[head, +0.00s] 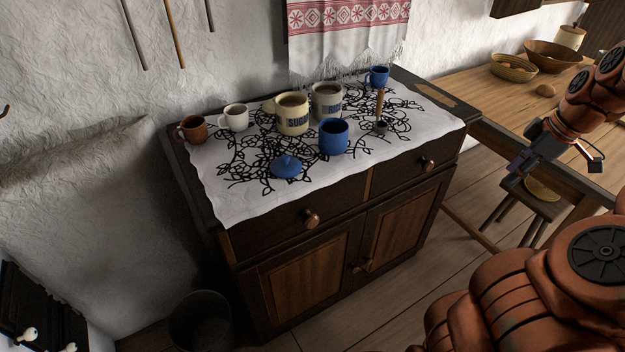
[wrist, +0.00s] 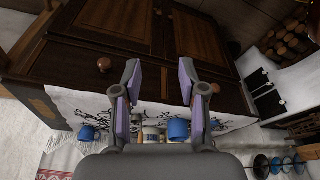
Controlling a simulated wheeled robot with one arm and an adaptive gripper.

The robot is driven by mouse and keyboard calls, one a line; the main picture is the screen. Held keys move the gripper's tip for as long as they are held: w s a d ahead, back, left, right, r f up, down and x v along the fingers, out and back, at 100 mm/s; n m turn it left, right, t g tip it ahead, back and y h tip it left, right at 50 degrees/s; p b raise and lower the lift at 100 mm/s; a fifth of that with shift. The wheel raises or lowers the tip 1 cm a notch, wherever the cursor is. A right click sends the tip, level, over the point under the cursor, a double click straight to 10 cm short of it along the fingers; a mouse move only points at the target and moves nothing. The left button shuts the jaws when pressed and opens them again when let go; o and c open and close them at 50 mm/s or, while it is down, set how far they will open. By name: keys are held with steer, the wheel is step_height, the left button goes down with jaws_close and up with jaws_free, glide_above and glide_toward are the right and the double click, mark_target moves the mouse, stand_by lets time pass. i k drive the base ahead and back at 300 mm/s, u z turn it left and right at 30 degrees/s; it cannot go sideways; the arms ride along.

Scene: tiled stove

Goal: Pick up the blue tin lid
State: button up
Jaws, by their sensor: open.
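The blue tin lid (head: 286,167), a low dome with a small knob, lies on the white cloth near the front edge of the dark cabinet in the head view. An open blue tin (head: 333,136) stands behind it to the right. My gripper (head: 517,172) is to the right of the cabinet, well away from the lid. In the wrist view my gripper (wrist: 158,74) is open with nothing between its fingers. That view is upside down and shows blue items beyond the fingers; I cannot tell which, if any, is the lid.
A brown mug (head: 194,129), a white mug (head: 236,117), a cream sugar canister (head: 292,114), a grey canister (head: 326,101) and a blue cup (head: 378,76) stand behind the lid. A wooden-handled utensil (head: 380,104) stands upright at right. A table (head: 480,92) with bowls is farther right.

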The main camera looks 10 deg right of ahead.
mark_target(284, 167)
steer(key=u, duration=2.3)
steer(key=i, duration=0.95)
steer(key=z, duration=1.6)
